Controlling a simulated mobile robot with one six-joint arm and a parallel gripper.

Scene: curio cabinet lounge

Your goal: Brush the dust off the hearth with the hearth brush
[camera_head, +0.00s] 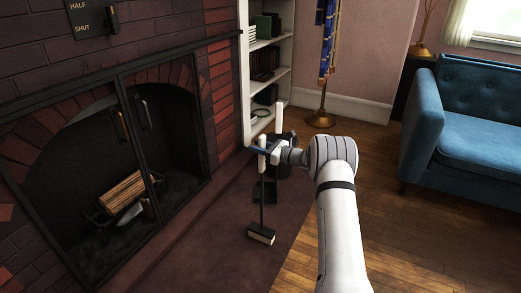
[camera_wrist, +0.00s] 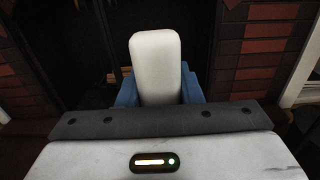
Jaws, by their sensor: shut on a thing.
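My gripper (camera_head: 262,150) is shut on the white handle of the hearth brush (camera_head: 261,235). The brush hangs upright on a thin dark shaft, its dark head with pale bristles low over the hearth (camera_head: 205,262). I cannot tell whether the bristles touch it. The hearth is a dark reddish-brown slab in front of the fireplace. In the wrist view, the pale handle (camera_wrist: 156,68) stands between the blue fingers of my gripper (camera_wrist: 158,98); the brush head is hidden there. I cannot make out distinct dust on the hearth.
A second white-handled tool (camera_head: 279,117) stands behind my gripper, partly hidden by it. The fireplace (camera_head: 128,75) with dark-framed doors is at left. A white bookshelf (camera_head: 245,75) and brass stand (camera_head: 322,118) are behind. A blue sofa (camera_head: 465,115) is at right, with clear wooden floor before it.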

